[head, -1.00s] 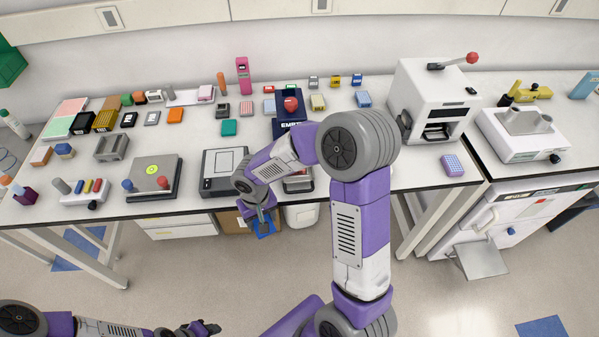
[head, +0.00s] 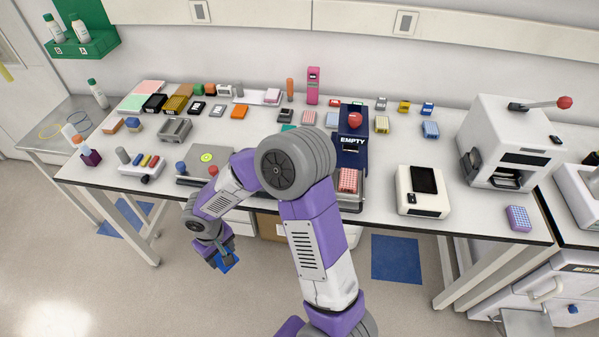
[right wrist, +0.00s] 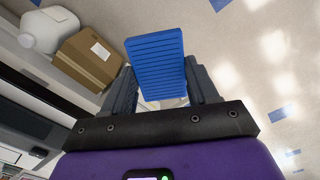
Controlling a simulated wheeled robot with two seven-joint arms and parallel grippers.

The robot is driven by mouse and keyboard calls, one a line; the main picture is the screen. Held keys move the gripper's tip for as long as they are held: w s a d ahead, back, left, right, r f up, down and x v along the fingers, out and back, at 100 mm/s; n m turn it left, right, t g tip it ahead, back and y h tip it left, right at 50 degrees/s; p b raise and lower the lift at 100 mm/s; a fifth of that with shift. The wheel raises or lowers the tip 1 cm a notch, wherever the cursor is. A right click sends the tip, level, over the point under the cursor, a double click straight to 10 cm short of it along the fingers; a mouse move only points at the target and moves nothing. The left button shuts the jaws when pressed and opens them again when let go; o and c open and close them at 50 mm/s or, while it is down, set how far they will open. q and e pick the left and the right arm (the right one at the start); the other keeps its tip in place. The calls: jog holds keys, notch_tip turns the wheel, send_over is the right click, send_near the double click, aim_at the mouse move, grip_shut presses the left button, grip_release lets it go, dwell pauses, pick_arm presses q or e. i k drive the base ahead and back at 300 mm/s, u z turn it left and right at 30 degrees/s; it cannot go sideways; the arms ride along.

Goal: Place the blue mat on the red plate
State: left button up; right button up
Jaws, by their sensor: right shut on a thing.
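The blue mat (head: 227,263) is a flat ribbed piece in my right gripper (head: 217,258), held low in front of the bench edge, above the floor. In the right wrist view the mat (right wrist: 157,65) stands between the two fingers, which are shut on it. A red plate with a grid of wells (head: 348,180) sits in a dark holder near the bench's front edge, right of my right arm and apart from the mat. My arm hides part of the bench beside it. My left gripper is out of view.
A navy box marked EMPTY (head: 352,140) stands behind the red plate. A white device (head: 423,192) is to its right, and a press with a red-knobbed lever (head: 511,145) farther right. Several small blocks line the back.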

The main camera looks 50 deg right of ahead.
aim_at(349, 178)
jog(key=u, duration=1.25)
jog(key=k, duration=1.5)
jog(key=z, duration=0.95)
